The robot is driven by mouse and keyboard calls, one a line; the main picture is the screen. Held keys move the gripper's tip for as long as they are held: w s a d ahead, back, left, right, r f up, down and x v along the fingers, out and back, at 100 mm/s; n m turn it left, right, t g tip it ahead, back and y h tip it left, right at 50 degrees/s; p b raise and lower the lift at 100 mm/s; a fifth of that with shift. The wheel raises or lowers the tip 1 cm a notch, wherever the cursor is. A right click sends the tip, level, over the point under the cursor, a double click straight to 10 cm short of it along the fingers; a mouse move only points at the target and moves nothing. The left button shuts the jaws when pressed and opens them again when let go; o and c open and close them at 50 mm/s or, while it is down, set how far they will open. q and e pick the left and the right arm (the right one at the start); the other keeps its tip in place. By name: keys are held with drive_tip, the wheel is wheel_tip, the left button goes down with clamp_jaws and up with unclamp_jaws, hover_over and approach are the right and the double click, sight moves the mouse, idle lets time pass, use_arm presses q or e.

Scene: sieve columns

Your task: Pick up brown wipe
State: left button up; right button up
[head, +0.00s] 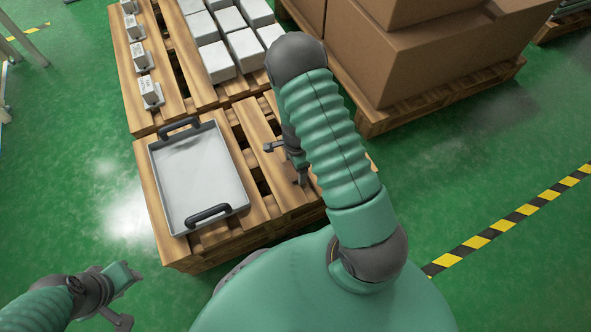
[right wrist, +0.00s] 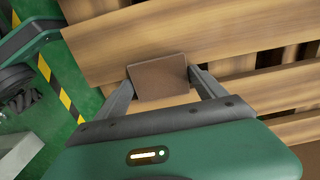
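The brown wipe (right wrist: 158,78) is a flat brown square lying on the wooden slats, seen in the right wrist view. In the head view I cannot make it out; my right arm covers that part of the pallet. My right gripper (head: 285,164) is over the front pallet, right of the tray, with its fingers spread wide. In the right wrist view, its fingers (right wrist: 161,84) stand on either side of the wipe; I cannot tell whether they touch it. My left gripper (head: 128,298) is open and empty above the green floor at the lower left.
A grey tray (head: 161,190) with dark handles sits on the left of the wooden pallet (head: 262,208). White boxes (head: 216,61) and several small devices (head: 150,91) stand behind it. Large cardboard boxes (head: 430,60) stand on another pallet at the right. Floor on the left is clear.

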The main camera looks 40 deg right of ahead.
drive_tip(key=c, duration=0.8)
wheel_tip(320, 180, up, 10)
drive_tip(key=p, duration=0.6)
